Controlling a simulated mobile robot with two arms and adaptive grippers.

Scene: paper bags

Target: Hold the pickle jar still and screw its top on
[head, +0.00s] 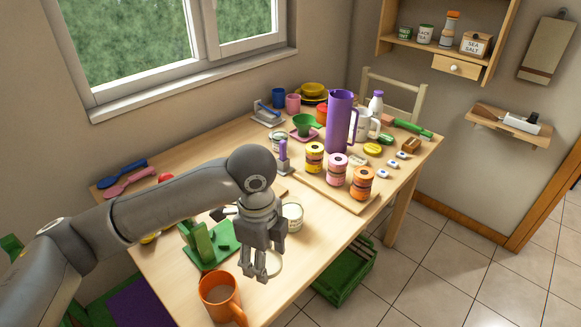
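My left gripper (261,272) hangs fingers down over the front of the table, behind the orange mug. A thin pale ring (279,262) shows at its fingers. I cannot tell whether it is held, nor how far the fingers are apart. A pale round jar or tin (293,214) stands just behind the gripper, partly hidden by it. No jar is clearly readable as the pickle jar. A flat yellow lid-like disc (373,150) lies at the right of the table; I cannot tell if it is the jar's top. My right gripper is out of view.
The orange mug (219,298) stands at the table's front edge. A green stand (211,246) is left of the gripper. Yellow (314,157), pink (336,168) and orange (361,182) containers stand on a board, near a purple pitcher (340,120). Bare tabletop (325,222) lies to the right.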

